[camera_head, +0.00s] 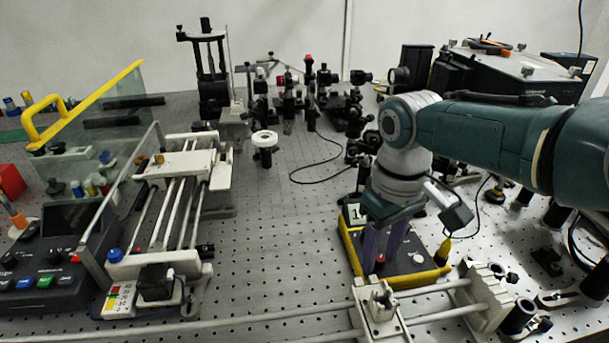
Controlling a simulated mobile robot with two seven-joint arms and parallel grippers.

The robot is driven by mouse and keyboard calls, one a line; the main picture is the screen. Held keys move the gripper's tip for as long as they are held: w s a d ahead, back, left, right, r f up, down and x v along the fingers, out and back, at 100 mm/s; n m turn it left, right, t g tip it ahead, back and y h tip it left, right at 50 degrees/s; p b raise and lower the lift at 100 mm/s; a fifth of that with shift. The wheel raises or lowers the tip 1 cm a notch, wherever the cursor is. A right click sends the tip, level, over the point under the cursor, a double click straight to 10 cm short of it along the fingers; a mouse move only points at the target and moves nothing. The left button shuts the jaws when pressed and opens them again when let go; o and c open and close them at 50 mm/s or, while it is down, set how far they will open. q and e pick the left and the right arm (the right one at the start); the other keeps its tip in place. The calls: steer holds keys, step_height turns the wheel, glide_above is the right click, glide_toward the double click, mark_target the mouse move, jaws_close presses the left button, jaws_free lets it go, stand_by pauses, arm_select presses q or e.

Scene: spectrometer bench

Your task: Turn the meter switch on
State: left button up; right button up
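The meter (415,272) is a dark box with a yellow rim, lying on the perforated bench right of centre. A small red knob (380,260) shows on its top face, and a pale round knob (418,257) sits to the right of it. I cannot tell which of these is the switch or what position it is in. My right gripper (381,254) points down over the left part of the meter. Its two purple fingers are apart, with the red knob showing between their tips. Contact cannot be made out. The gripper hides the meter's back left part. My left gripper is not in view.
A white rail carriage (380,305) on long rods stands just in front of the meter. A white rail stage (185,165) and a control box (45,255) stand at left. Optics posts crowd the back. Bare bench (285,225) lies left of the meter.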

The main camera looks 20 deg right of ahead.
mark_target(380, 258)
steer(key=shift+o, duration=0.4)
steer(key=shift+r, duration=0.15)
step_height(380, 258, up, 10)
steer(key=p, duration=0.4)
